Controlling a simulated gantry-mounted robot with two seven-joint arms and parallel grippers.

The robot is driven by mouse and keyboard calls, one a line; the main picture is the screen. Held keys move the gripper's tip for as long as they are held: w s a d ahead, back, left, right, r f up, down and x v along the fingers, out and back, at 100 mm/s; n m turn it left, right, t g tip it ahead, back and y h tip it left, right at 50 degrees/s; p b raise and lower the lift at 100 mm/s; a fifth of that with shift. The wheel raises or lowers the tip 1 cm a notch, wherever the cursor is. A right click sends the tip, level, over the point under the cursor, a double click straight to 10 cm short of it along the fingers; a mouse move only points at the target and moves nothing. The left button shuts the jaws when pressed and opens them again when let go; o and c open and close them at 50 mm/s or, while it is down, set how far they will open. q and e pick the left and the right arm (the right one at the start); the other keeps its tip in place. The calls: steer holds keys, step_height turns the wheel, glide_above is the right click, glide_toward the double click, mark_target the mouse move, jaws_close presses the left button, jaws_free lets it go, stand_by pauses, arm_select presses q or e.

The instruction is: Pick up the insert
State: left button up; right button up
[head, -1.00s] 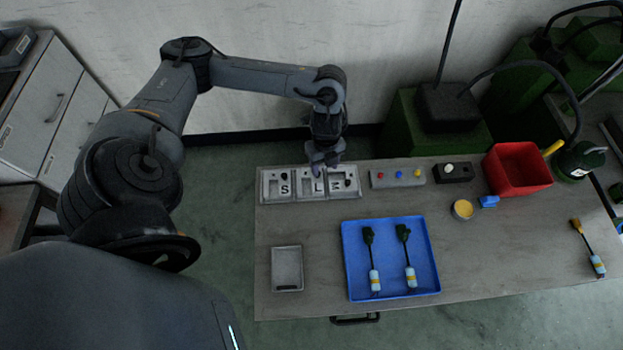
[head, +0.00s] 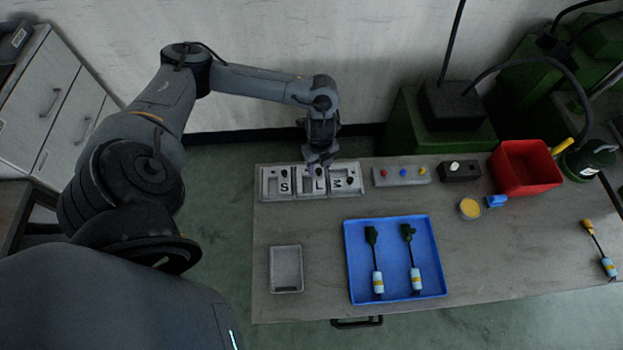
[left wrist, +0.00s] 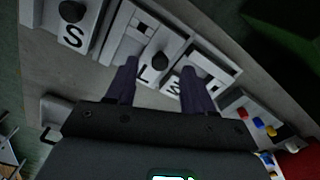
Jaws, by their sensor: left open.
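Three grey trays with letters stand in a row at the table's back left; each holds a small black insert. The S tray (head: 265,186) is on the left, and its insert (head: 285,175) shows. The middle tray is marked L, and the right tray's insert (head: 350,181) shows. My left gripper (head: 321,160) is over the middle tray, pointing down. In the left wrist view the left gripper (left wrist: 158,80) is open, its fingers apart, and the middle insert (left wrist: 160,62) appears between them, a little beyond. I cannot tell the height gap. My right gripper is out of view.
A blue tray (head: 353,287) with two cable pieces lies at the front. An empty grey tray (head: 286,288) is left of it. A button box (head: 401,176), a black box (head: 460,172) and a red bin (head: 525,180) stand along the back.

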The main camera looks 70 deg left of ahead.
mark_target(311, 178)
arm_select(q)
steer(key=shift+f, duration=1.15)
steer(key=shift+c, duration=0.3)
jaws_close()
stand_by(0.3)
